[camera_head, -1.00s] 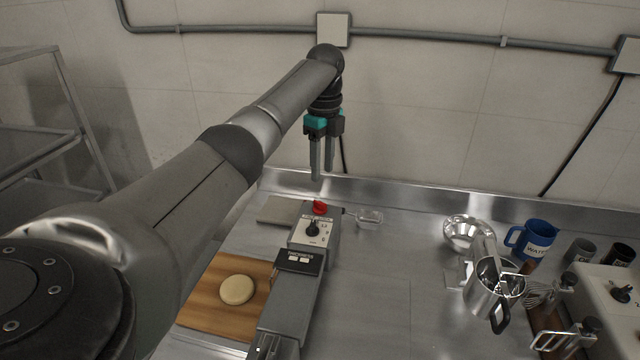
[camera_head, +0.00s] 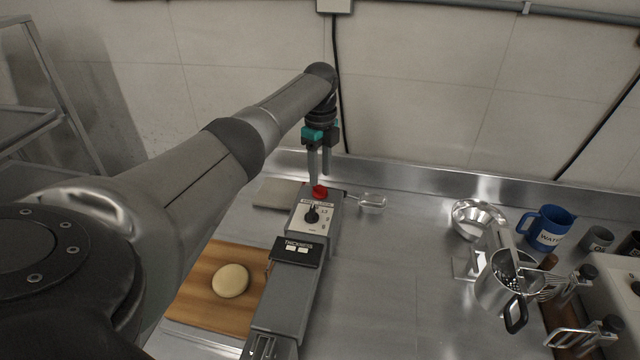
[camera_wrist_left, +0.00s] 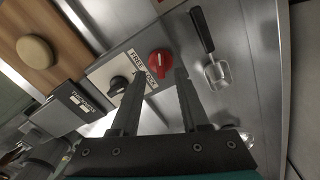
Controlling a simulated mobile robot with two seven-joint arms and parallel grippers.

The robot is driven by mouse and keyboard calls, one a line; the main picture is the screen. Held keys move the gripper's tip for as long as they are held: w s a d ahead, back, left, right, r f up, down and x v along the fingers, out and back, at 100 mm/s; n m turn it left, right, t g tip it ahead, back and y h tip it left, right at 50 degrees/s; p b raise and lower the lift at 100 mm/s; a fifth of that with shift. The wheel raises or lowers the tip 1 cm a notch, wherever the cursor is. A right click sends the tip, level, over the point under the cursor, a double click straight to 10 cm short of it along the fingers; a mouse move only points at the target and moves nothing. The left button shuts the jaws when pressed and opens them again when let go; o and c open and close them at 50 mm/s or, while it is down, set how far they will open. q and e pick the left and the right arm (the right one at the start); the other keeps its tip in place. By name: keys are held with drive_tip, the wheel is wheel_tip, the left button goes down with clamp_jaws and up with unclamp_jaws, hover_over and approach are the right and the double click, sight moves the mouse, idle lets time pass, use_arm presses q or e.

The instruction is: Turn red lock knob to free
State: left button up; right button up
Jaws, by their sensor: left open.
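The red lock knob (camera_head: 319,192) sits at the far end of the grey machine's top, behind a black dial (camera_head: 311,215). In the left wrist view the red knob (camera_wrist_left: 159,63) is beside a label reading FREE and LOCK (camera_wrist_left: 142,72). My left gripper (camera_head: 319,180) points down just above the red knob, with its fingers apart. In the left wrist view my left gripper (camera_wrist_left: 158,80) has its fingertips on either side of the knob in the picture; contact cannot be told. My right gripper is not in view.
A wooden board (camera_head: 205,290) with a round dough piece (camera_head: 230,281) lies left of the machine. A metal bowl (camera_head: 478,218), blue jug (camera_head: 547,228) and steel pitcher (camera_head: 497,284) stand at right.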

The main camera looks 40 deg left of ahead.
sight(320, 185)
use_arm(q)
drive_tip(key=shift+f+b, duration=0.3)
drive_tip(key=shift+f, duration=1.45)
clamp_jaws()
